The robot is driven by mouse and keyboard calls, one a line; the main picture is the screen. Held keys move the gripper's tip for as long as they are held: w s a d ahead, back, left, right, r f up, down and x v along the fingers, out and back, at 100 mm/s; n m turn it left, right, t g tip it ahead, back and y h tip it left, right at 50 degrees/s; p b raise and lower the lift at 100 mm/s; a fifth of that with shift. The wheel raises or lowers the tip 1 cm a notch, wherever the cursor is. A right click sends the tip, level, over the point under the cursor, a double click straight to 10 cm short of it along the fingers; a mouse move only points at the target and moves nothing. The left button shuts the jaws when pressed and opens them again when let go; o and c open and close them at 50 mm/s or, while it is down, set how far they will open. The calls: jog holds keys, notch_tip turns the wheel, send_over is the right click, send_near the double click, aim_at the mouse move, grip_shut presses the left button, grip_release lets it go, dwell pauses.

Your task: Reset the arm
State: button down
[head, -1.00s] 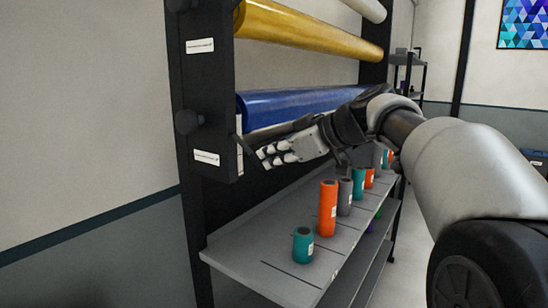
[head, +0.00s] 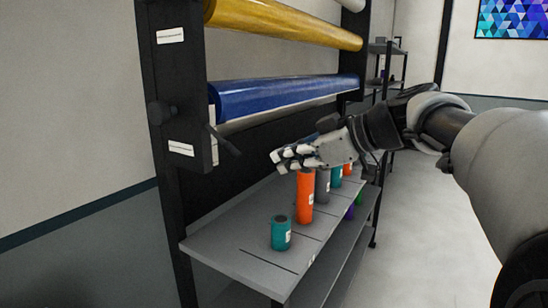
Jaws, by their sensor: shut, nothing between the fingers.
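My gripper (head: 277,161) is at the end of my grey and black arm, which reaches in from the right in the head view. Its fingers point left and are shut with nothing between them. It hangs in the air in front of the blue vinyl roll (head: 285,96) and above the shelf. The gripper covers the top of the orange roll (head: 305,200) in the picture. I cannot tell how far apart they are.
The black rack also holds a yellow roll (head: 285,25) and has a dark lever (head: 224,141) at its left post. On the grey shelf (head: 215,243) stand a teal roll (head: 281,233), a grey roll (head: 323,186) and more small rolls. Open floor (head: 410,215) lies to the right.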

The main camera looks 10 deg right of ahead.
jog(key=s+d+f+m+g+h, duration=0.1)
jog(key=s+f+m+h, duration=0.3)
jog(key=s+f, duration=0.8)
jog(key=s+d+f+m+g+h, duration=0.2)
jog(key=s+d+f+m+h, duration=0.2)
jog(key=s+f+m, duration=0.4)
jog(key=s+f+h, duration=0.1)
jog(key=s+f, duration=0.4)
jog(key=s, duration=0.6)
jog(key=shift+g+h, duration=0.3)
jog(key=c, duration=2.3)
grip_release()
